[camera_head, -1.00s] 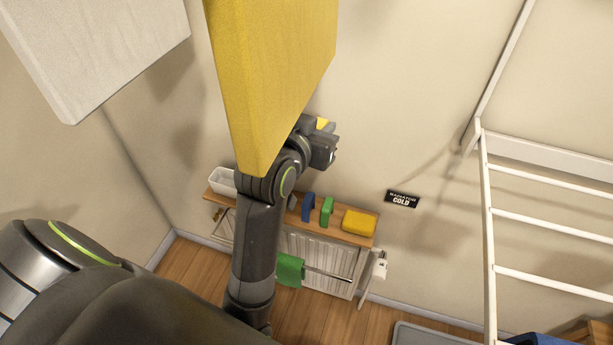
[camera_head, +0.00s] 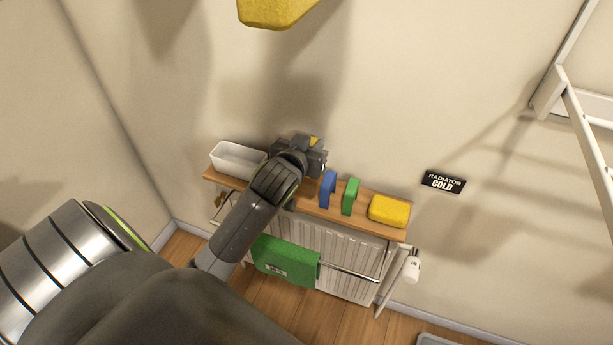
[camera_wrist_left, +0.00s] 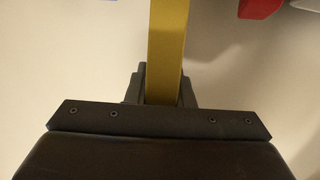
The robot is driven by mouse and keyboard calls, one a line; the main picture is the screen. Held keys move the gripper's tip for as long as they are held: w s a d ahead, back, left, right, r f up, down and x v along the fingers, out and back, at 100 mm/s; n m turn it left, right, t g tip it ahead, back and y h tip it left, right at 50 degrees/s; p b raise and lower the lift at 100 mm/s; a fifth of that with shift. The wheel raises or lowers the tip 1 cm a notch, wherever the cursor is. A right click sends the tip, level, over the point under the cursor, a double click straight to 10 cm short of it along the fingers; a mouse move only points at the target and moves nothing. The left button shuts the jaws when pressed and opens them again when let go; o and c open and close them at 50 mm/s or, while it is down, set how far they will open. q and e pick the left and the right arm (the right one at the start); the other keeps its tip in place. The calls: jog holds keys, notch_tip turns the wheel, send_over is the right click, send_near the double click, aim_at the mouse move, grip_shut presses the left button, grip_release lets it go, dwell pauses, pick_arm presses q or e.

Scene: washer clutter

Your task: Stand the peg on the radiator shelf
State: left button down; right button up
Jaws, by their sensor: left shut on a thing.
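My left gripper (camera_head: 316,152) is shut on a yellow peg (camera_wrist_left: 167,45). In the left wrist view, the peg is a long yellow bar between the two dark fingers. In the head view only a small yellow bit of the peg (camera_head: 315,141) shows past the gripper. The wooden radiator shelf (camera_head: 328,211) runs along the wall above a white radiator. The gripper appears over the shelf's back left part, between the white tub and the blue block; its height above the shelf is hard to tell. My right gripper is not in view.
On the shelf are a white tub (camera_head: 238,160), an upright blue block (camera_head: 327,189), an upright green block (camera_head: 350,196) and a yellow block (camera_head: 389,211). A green cloth (camera_head: 285,262) hangs on the rail below. A large yellow thing (camera_head: 275,10) hangs above.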

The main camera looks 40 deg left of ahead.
pick_arm(q)
notch_tip(320, 180, down, 8)
jog(key=shift+r+b, duration=0.25)
jog(key=shift+b, duration=0.4)
jog(key=shift+f, duration=0.3)
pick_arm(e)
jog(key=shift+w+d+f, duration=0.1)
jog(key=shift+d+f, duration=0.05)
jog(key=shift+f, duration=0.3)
pick_arm(q)
jog(key=c, duration=1.3)
grip_release()
jog(key=shift+f, duration=0.1)
jog(key=shift+o, duration=0.2)
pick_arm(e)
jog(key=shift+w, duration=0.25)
